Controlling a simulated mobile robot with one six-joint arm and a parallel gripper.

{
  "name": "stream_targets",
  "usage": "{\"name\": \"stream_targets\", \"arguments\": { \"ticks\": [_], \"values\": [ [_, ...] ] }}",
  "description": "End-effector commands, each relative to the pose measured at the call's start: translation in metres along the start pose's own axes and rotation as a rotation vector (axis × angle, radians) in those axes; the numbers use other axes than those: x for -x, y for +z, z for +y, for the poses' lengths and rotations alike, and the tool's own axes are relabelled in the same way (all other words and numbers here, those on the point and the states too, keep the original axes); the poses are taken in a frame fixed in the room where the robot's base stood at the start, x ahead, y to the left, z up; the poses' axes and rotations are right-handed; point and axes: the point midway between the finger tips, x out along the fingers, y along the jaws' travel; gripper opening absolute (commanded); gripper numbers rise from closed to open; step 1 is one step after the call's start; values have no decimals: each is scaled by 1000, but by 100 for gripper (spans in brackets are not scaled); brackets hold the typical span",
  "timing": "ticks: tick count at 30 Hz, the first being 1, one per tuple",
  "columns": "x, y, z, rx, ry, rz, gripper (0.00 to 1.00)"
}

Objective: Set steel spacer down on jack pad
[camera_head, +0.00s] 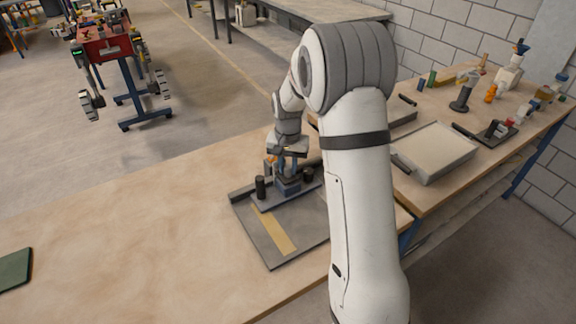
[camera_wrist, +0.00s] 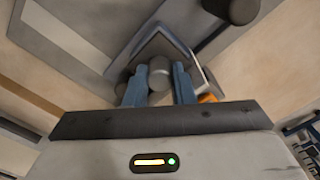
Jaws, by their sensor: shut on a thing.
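My gripper (camera_wrist: 159,82) has its blue fingers closed around a short grey cylinder, the steel spacer (camera_wrist: 159,68), in the wrist view. Beneath the spacer is a dark grey angular plate with a pale edge (camera_wrist: 190,45), part of the jack. I cannot tell for certain whether the spacer touches the pad. In the head view my gripper (camera_head: 288,166) points down right over the blue-grey jack (camera_head: 287,187), between two black posts. The spacer and pad cannot be made out there, being hidden or too small.
The black posts (camera_head: 260,187) flank the jack on the grey tray (camera_head: 290,262), which has a tan strip (camera_head: 273,230). One post also shows close by in the wrist view (camera_wrist: 236,10). A sand tray (camera_head: 436,150) stands at the right.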

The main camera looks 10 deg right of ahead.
Motion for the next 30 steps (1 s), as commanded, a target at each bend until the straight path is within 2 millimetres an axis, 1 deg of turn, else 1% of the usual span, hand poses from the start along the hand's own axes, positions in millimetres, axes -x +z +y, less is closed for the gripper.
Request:
{"name": "stream_targets", "arguments": {
  "ticks": [5, 6, 14, 20, 27, 30],
  "values": [
    [0, 0, 0, 0, 0, 0, 0],
    [0, 0, 0, 0, 0, 0, 26],
    [0, 0, 0, 0, 0, 0, 47],
    [0, 0, 0, 0, 0, 0, 49],
    [0, 0, 0, 0, 0, 1, 69],
    [0, 0, 0, 0, 0, 1, 69]
  ]
}}
